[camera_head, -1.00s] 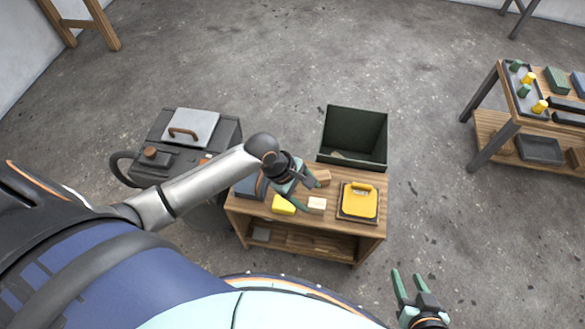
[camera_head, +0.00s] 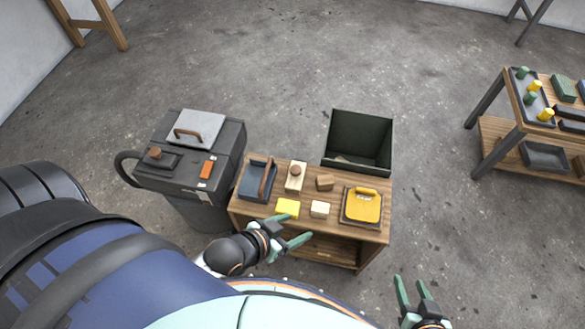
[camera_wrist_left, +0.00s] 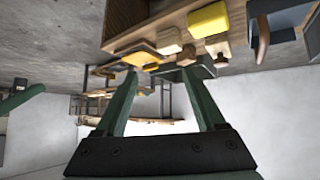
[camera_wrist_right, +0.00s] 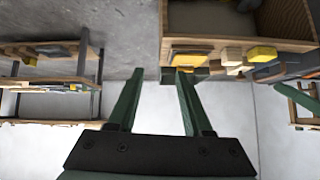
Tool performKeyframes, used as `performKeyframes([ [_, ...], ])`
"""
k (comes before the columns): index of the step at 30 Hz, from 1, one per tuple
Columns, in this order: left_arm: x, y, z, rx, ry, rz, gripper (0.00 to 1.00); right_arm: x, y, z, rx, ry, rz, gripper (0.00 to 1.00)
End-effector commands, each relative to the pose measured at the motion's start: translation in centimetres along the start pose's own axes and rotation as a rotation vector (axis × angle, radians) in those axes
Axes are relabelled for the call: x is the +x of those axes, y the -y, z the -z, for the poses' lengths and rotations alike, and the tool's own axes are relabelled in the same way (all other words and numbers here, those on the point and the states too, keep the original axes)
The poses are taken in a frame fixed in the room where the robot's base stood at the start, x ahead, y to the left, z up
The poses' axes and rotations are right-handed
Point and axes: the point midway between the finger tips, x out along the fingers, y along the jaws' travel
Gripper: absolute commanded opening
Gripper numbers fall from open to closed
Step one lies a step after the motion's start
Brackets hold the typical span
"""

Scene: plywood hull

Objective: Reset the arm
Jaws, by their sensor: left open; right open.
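My left gripper (camera_head: 291,232) is open and empty in the head view, just off the front edge of the small wooden table (camera_head: 240,212). Its two green fingers also show apart in the left wrist view (camera_wrist_left: 155,85), with nothing between them. My right gripper (camera_head: 412,287) is open and empty at the bottom right of the head view, off the table's front right corner. Its parted fingers show in the right wrist view (camera_wrist_right: 160,85).
On the table are a blue-grey tray (camera_head: 250,191), a yellow sponge (camera_head: 288,207), pale and brown blocks, and a yellow-handled tool (camera_head: 364,207). A dark bin (camera_head: 358,140) stands behind, a grey machine (camera_head: 190,165) at left, another bench (camera_head: 490,125) at right. Floor between is clear.

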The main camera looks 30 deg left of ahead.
Motion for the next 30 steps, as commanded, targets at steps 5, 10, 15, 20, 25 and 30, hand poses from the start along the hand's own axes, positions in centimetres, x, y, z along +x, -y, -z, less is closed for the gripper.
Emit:
performKeyframes([
  [5, 0.0, 0.0, 0.0, -0.002, 0.0, -0.001, 0.72, 0.0, 0.0, 0.0, 0.0, 0.0, 0.0, 0.5],
  [10, -1.2, 0.0, 1.2, -0.005, 0.001, 0.003, 0.72, -1.3, 0.1, 1.4, 0.0, -0.001, -0.002, 0.5],
  [15, -4.3, 0.2, 4.1, -0.012, 0.002, 0.018, 0.72, -4.5, -0.1, 4.8, 0.003, -0.009, -0.016, 0.5],
  [20, -7.3, 0.5, 6.7, -0.019, 0.002, 0.033, 0.72, -7.4, -0.6, 7.2, 0.009, -0.008, -0.036, 0.5],
  [25, -9.7, 0.7, 8.8, -0.022, -0.004, 0.046, 0.72, -9.8, -0.9, 8.6, 0.023, -0.001, -0.054, 0.5],
  [30, -10.6, 1.3, 9.2, -0.026, -0.001, 0.063, 0.72, -10.8, -1.1, 8.9, 0.026, 0.002, -0.064, 0.5],
])
